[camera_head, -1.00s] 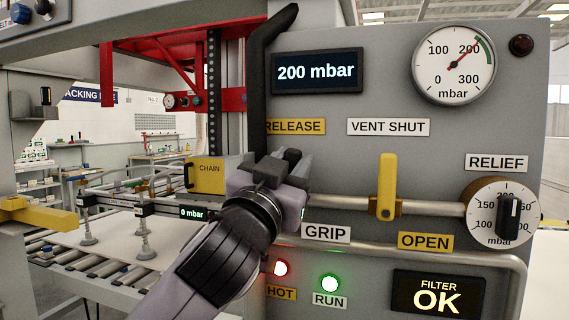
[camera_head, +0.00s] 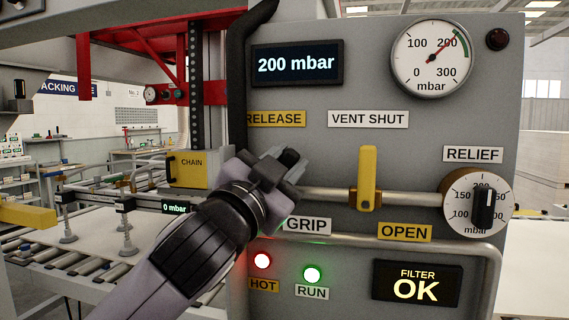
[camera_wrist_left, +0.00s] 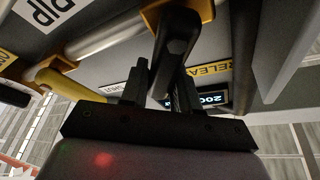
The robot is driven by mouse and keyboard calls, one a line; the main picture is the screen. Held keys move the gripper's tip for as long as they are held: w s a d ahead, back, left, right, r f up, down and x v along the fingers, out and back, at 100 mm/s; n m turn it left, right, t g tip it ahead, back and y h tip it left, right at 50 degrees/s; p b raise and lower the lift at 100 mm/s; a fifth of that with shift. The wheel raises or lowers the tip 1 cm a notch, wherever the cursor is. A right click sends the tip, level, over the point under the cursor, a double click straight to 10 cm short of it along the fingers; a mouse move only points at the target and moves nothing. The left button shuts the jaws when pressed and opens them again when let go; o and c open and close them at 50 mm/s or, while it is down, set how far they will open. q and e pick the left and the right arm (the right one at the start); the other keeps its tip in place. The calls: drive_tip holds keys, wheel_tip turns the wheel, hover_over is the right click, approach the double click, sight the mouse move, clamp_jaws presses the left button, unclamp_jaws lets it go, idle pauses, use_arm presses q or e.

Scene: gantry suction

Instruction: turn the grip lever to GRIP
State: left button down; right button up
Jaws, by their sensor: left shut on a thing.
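My left gripper (camera_head: 284,168) is at the panel, at the left part of the horizontal pipe, between the RELEASE label (camera_head: 276,119) above and the GRIP label (camera_head: 307,225) below. In the head view it hides the grip lever. In the left wrist view the dark lever handle (camera_wrist_left: 177,38) stands between the gripper's two fingers (camera_wrist_left: 160,85), which are shut on it. The handle's yellow mount (camera_wrist_left: 152,14) sits on the pipe. The lever's exact angle is hard to tell. My right gripper is not in view.
The upright yellow vent lever (camera_head: 368,172) stands right of the gripper, between VENT SHUT and OPEN labels. The relief knob (camera_head: 478,204) is further right. The panel display (camera_head: 297,65) reads 200 mbar; the gantry display (camera_head: 176,208) reads 0 mbar. A roller conveyor (camera_head: 95,265) lies left.

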use_arm(q)
drive_tip(key=c, duration=0.9)
unclamp_jaws()
drive_tip(key=shift+s+f, duration=0.1)
drive_tip(key=shift+b+v, duration=1.1)
drive_tip(key=shift+v, duration=2.4)
